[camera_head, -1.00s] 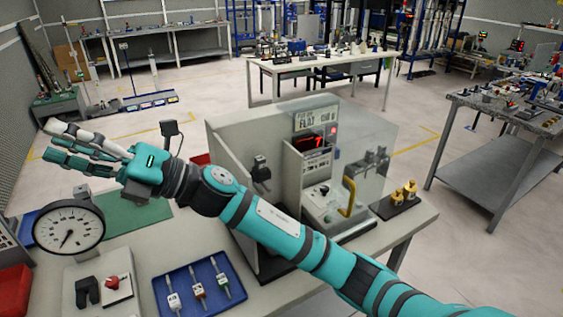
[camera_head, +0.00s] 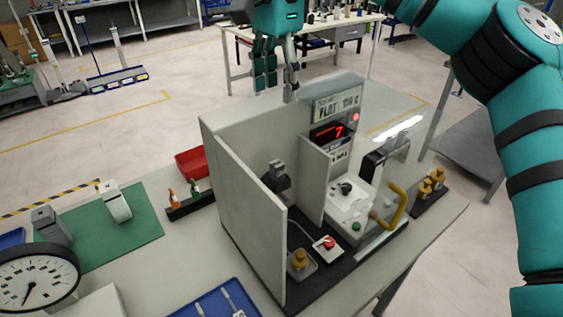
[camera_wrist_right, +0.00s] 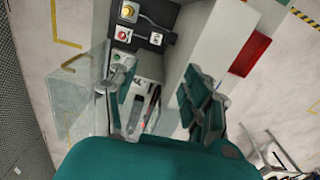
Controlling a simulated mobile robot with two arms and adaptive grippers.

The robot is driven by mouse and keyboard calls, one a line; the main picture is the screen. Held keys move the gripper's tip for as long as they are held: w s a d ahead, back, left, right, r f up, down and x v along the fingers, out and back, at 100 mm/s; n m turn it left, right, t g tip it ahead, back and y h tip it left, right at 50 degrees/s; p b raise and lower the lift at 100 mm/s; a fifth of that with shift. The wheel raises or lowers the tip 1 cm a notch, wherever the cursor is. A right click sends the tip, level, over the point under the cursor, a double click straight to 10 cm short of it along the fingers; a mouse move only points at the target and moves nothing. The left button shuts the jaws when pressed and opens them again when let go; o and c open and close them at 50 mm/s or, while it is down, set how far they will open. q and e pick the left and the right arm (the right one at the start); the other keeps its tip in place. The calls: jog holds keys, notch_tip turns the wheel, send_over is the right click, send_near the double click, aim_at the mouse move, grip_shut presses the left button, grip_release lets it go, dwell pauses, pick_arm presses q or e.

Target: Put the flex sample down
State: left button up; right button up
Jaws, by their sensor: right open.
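My right gripper (camera_head: 277,78) is open, its fingers hanging down just behind and above the test stand (camera_head: 235,120). I cannot tell which thing is the flex sample. Slim pale pieces (camera_head: 233,302) lie in the blue tray (camera_head: 188,313), partly cut off by the frame edge. The stand carries a sign, a red display (camera_head: 334,131) and a yellow handle (camera_head: 396,203). My left gripper is not in view.
A dial gauge (camera_head: 35,280) and a green mat (camera_head: 145,225) with a pale block (camera_head: 117,203) are at left. A small black rack (camera_head: 193,206) and red bin (camera_head: 190,162) stand beside the stand's left wall. Brass weights (camera_head: 430,183) sit at right.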

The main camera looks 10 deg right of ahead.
aim_at(277, 163)
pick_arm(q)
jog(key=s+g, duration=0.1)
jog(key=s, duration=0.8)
pick_arm(e)
jog(key=f, duration=0.4)
jog(key=s+f+p, duration=0.1)
jog(key=f, duration=0.1)
jog(key=shift+f, duration=0.15)
notch_tip(277, 163, down, 3)
jog(key=shift+w+f, duration=0.1)
jog(key=shift+f, duration=0.1)
notch_tip(277, 163, down, 2)
jog(key=shift+f+p, duration=0.1)
jog(key=shift+p, duration=0.35)
jog(key=shift+f, duration=0.3)
jog(key=f, duration=0.1)
jog(key=f+p, duration=0.2)
jog(key=shift+s+a+f, duration=0.2)
jog(key=shift+s+f, duration=0.05)
jog(key=shift+f, duration=0.45)
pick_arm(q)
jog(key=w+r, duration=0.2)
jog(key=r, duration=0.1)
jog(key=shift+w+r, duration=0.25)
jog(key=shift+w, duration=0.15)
